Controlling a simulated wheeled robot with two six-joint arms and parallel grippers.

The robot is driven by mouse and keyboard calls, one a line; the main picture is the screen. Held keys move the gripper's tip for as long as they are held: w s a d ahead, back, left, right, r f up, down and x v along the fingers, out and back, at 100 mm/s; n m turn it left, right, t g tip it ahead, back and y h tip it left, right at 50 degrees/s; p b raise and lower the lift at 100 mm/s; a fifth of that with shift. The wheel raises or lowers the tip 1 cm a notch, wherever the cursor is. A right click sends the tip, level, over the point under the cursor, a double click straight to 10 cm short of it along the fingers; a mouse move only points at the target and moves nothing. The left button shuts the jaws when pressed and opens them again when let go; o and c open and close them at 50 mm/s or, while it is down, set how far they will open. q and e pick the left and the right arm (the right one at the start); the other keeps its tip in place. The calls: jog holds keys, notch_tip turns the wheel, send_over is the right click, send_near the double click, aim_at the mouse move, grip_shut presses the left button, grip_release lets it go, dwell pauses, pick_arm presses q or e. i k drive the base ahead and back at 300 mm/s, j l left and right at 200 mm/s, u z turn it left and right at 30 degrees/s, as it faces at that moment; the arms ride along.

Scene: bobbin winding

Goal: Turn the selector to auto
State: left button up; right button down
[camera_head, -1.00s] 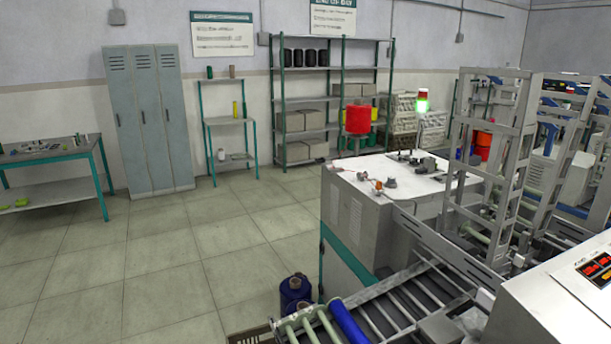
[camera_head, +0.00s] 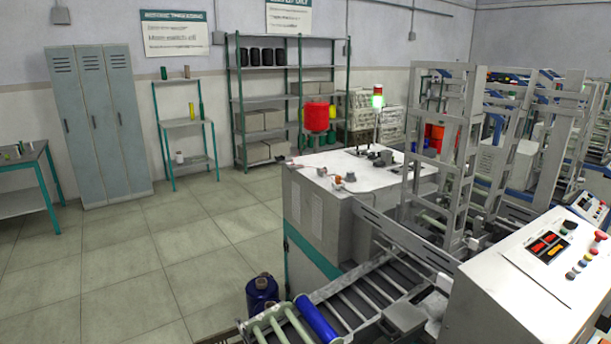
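A white control panel (camera_head: 545,275) stands at the lower right, its sloped top facing up. It carries a dark display with red and orange digits (camera_head: 544,246), a column of small coloured buttons (camera_head: 580,264) and a red knob (camera_head: 600,236) at the right edge. Which of these is the selector cannot be told, and no auto label is readable. A second, smaller panel (camera_head: 588,207) shows farther back at the right edge. Neither of my grippers is in view.
A conveyor (camera_head: 345,290) with a blue roll (camera_head: 317,318) runs beside the panel. Blue bottles (camera_head: 262,292) stand on the floor. Open tiled floor (camera_head: 150,270) lies to the left.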

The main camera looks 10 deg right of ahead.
aim_at(570, 224)
jog(key=z, duration=1.7)
